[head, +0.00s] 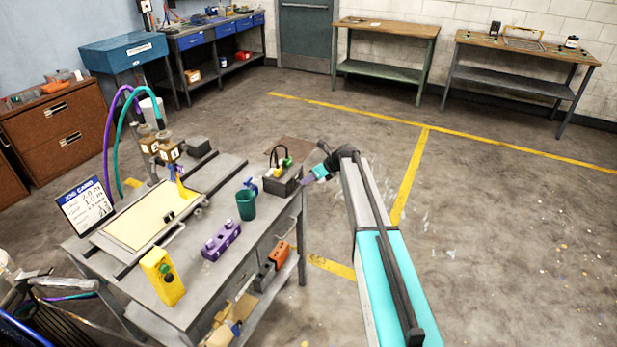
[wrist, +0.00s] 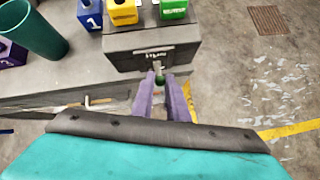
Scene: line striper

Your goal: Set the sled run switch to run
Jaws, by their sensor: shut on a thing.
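A dark grey control box (head: 284,187) stands at the right edge of the workbench. In the wrist view the box (wrist: 124,60) has a small label on its front, too blurred to read. A short switch lever (wrist: 159,68) with a dark green tip sticks out below the label; it looks like the sled run switch. My gripper (wrist: 160,82) has its purple fingers shut around the lever's tip. In the head view my gripper (head: 308,179) is at the right face of the box, and the lever is hidden. I cannot tell the lever's position.
A green cup (head: 246,204), a purple block (head: 221,241) and a yellow button box (head: 162,276) stand on the workbench (head: 215,275). The floor to the right is clear.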

